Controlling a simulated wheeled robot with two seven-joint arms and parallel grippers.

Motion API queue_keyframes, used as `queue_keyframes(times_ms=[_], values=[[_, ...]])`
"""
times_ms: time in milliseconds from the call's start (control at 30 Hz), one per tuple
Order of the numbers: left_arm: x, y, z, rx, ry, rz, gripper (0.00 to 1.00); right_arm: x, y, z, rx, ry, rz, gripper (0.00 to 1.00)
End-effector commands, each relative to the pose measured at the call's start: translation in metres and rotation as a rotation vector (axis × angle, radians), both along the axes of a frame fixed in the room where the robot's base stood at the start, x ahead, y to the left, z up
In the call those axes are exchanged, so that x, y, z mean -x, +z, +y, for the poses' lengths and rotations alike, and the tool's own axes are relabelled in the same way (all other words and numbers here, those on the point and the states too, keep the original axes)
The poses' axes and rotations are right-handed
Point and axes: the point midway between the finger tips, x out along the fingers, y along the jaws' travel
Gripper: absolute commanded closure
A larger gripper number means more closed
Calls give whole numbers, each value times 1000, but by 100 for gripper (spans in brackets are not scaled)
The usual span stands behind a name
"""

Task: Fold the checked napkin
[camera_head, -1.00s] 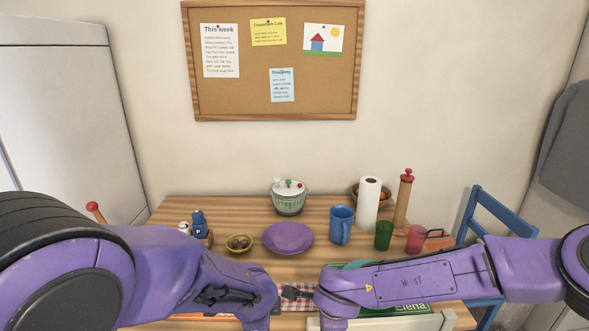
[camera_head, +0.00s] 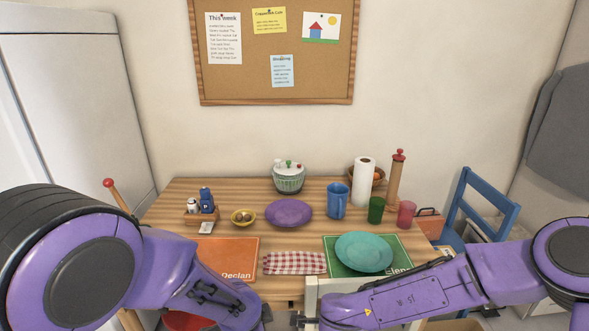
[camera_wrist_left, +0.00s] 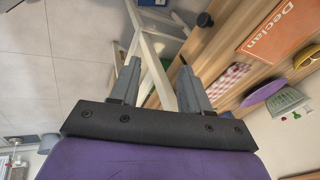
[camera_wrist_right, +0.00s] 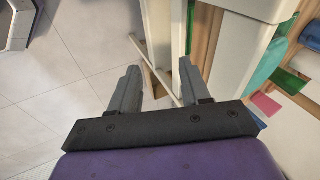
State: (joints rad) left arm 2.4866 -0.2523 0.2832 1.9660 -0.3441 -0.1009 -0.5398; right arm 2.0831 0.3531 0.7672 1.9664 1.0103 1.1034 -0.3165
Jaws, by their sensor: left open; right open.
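The red-and-white checked napkin (camera_head: 295,263) lies on the wooden table near its front edge, between the orange and green placemats. It looks like a narrow, folded strip, long side left to right. It also shows in the left wrist view (camera_wrist_left: 230,80). My left gripper (camera_wrist_left: 158,75) is open and empty, in front of the table edge and apart from the napkin. My right gripper (camera_wrist_right: 158,80) is open and empty, also off the table, beside a white chair. In the head view the gripper tips are mostly hidden at the bottom edge.
An orange placemat (camera_head: 228,256) reads Declan; a green placemat (camera_head: 398,246) bears a teal plate (camera_head: 363,252). A white chair (camera_head: 345,287) stands at the front.

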Motion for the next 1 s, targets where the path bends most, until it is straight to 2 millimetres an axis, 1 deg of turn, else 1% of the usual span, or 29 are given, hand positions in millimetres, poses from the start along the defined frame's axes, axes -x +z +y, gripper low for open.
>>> queue_keyframes(times_ms=[33,167,200,267,333,367,400,467,500,533,567,600,700,733,800,833,1000], values=[[7,-11,4,32,47,20,53,8,-12,-6,29,17,9,53],[27,-43,15,143,218,65,53,32,-47,-27,121,82,28,53],[36,-55,20,180,288,81,53,42,-59,-35,153,110,38,53],[49,-72,29,236,404,104,53,59,-77,-48,203,155,51,53],[71,-96,44,300,572,131,53,83,-100,-68,266,223,73,53],[83,-107,52,328,660,143,53,97,-111,-77,294,260,86,53],[102,-123,66,360,795,154,53,117,-124,-92,334,315,107,53],[137,-146,93,398,1028,156,53,153,-143,-117,389,414,147,53],[163,-158,113,411,1188,142,53,178,-152,-133,416,483,175,53],[182,-165,128,414,1299,125,53,195,-157,-144,434,531,195,53],[200,-170,143,410,1399,101,53,211,-160,-154,444,575,215,53],[222,-174,161,400,1515,66,53,229,-163,-166,455,627,240,53],[263,-175,194,369,1710,-22,53,263,-164,-186,462,716,288,53],[271,-174,201,362,1747,-45,53,269,-164,-190,462,734,297,53],[284,-172,212,348,1803,-81,53,280,-163,-196,462,761,313,53],[287,-172,214,346,1815,-90,53,282,-163,-197,460,767,316,53],[288,-171,216,346,1826,-102,53,283,-163,-198,459,771,317,53]])
